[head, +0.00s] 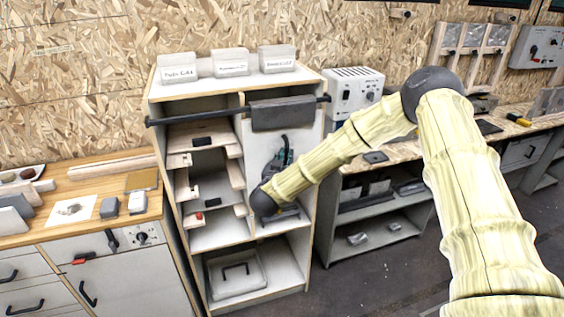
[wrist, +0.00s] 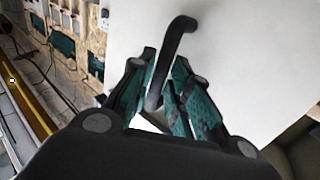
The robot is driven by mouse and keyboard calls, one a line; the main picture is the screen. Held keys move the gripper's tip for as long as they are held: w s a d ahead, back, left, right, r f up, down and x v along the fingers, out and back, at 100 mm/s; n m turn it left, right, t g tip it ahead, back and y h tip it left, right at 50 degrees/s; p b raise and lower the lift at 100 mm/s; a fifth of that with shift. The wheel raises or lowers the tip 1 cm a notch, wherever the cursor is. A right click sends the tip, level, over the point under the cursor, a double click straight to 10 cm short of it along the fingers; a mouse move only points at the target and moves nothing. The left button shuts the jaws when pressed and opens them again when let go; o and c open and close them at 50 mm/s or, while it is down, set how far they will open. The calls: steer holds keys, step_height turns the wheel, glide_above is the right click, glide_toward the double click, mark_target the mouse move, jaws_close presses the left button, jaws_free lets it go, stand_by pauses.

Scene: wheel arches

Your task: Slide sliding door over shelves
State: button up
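The sliding door (head: 258,150) is a pale panel hanging by a dark bracket (head: 283,113) from a black rail (head: 190,118) across the cabinet. It covers part of the right half; the left-hand shelves (head: 207,205) are uncovered. In the wrist view the door's white face (wrist: 245,50) fills the right side, with its black bent handle (wrist: 178,35) sticking out. My gripper (head: 285,155) is at the door, partly hidden by my wrist in the head view. In the wrist view its teal-padded fingers (wrist: 165,75) are closed in around the handle, one on each side.
Three labelled bins (head: 231,62) stand on the cabinet top. A wooden-topped counter (head: 90,190) with drawers is at the left, and a workbench (head: 400,152) with a lower shelf is at the right. Grey floor (head: 385,275) is open in front.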

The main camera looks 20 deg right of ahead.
steer(key=shift+p+x, duration=0.3)
steer(key=shift+x, duration=0.85)
jaws_close()
steer(key=shift+a, duration=0.15)
